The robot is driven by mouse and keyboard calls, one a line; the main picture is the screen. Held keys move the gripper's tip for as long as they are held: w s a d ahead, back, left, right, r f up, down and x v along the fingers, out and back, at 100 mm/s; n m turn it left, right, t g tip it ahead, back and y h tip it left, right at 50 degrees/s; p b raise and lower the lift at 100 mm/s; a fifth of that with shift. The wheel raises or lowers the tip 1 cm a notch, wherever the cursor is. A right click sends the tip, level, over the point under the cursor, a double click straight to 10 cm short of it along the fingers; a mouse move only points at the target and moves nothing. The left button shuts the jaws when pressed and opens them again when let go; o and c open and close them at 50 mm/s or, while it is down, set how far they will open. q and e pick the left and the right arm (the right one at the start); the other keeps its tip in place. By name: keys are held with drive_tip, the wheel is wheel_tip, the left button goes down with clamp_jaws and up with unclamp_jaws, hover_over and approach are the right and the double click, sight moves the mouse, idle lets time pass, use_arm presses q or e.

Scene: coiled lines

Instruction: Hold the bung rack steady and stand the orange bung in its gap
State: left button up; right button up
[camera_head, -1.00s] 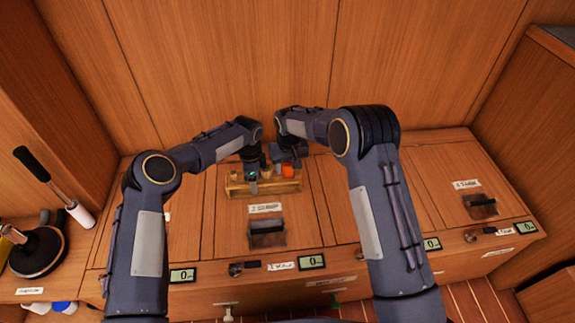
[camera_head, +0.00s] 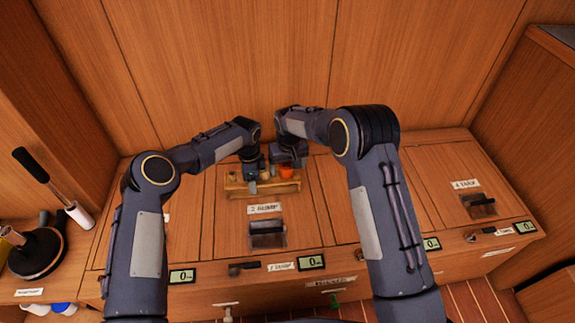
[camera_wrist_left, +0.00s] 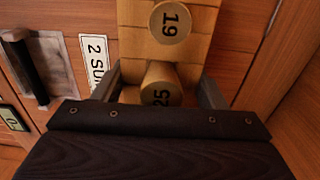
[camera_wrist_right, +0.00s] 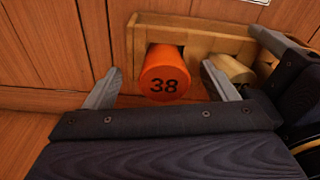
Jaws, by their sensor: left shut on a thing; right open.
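The wooden bung rack (camera_head: 262,188) lies on the worktop, near the back panel. My left gripper (camera_wrist_left: 160,90) is shut on the rack, its fingers on either side, with the bung marked 25 (camera_wrist_left: 161,84) between them. The orange bung (camera_wrist_right: 164,75), marked 38, stands at one end of the rack in the right wrist view. It also shows in the head view (camera_head: 286,172). My right gripper (camera_wrist_right: 165,85) is open, with its fingers apart on both sides of the orange bung. The bung's lower end is hidden.
A pale wooden bung (camera_wrist_right: 230,70) stands beside the orange one, near a right finger. The bung marked 19 (camera_wrist_left: 170,22) is farther along the rack. A hatch handle (camera_head: 268,236) lies in front of the rack. A black plunger-like tool (camera_head: 38,250) stands far left.

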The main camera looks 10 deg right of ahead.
use_arm(q)
drive_tip(key=shift+s+d, duration=0.1)
drive_tip(key=shift+d, duration=0.15)
use_arm(e)
drive_tip(key=shift+a+r, duration=0.2)
drive_tip(key=shift+r, duration=0.85)
drive_tip(key=shift+a+r, duration=0.15)
drive_tip(key=shift+r, duration=0.85)
use_arm(q)
drive_tip(key=shift+a, duration=0.1)
use_arm(e)
drive_tip(key=shift+d+r, duration=0.2)
drive_tip(key=shift+r, duration=1.2)
use_arm(q)
drive_tip(key=o, duration=1.2)
drive_tip(key=shift+r, duration=0.1)
